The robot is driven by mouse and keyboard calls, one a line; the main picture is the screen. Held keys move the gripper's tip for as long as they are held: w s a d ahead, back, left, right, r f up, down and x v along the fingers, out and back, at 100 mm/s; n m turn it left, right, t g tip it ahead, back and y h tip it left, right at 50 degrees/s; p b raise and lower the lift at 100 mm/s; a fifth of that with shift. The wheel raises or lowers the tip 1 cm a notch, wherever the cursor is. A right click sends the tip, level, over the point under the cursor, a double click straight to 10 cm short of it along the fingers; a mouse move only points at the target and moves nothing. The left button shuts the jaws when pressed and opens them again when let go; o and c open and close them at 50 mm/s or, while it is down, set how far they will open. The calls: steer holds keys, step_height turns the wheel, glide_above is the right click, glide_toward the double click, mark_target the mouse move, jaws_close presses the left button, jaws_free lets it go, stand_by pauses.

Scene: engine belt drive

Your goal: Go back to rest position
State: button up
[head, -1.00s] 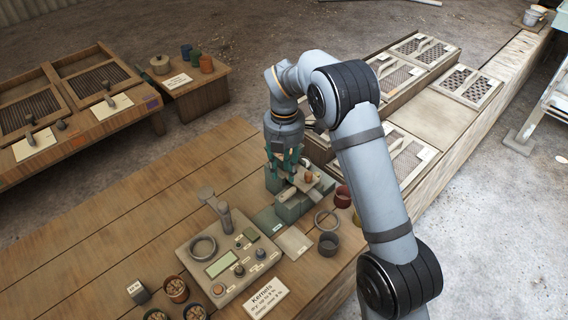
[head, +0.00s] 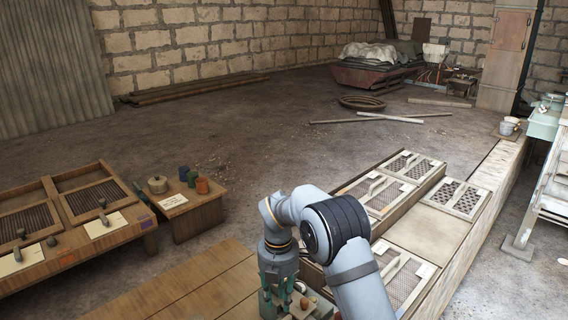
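My grey arm reaches in from the lower right of the head view, bends at a black-banded joint and points down over the wooden bench (head: 185,290). My gripper (head: 277,290) is at the bottom edge of the view, with its green fingers apart and nothing visible between them. The fingertips are close to the green-grey blocks and a small light tray with a reddish item (head: 304,303), partly cut off by the frame. I cannot tell whether the fingers touch the blocks.
A low bench with slatted screens (head: 98,208) and a small table with pots (head: 190,212) stand at left. A row of framed mesh trays (head: 405,180) runs along the right, beside a wooden ledge (head: 490,195). The floor behind (head: 240,130) is mostly open.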

step_height(320, 180, down, 10)
steer(key=shift+r, duration=0.25)
steer(key=shift+r, duration=0.15)
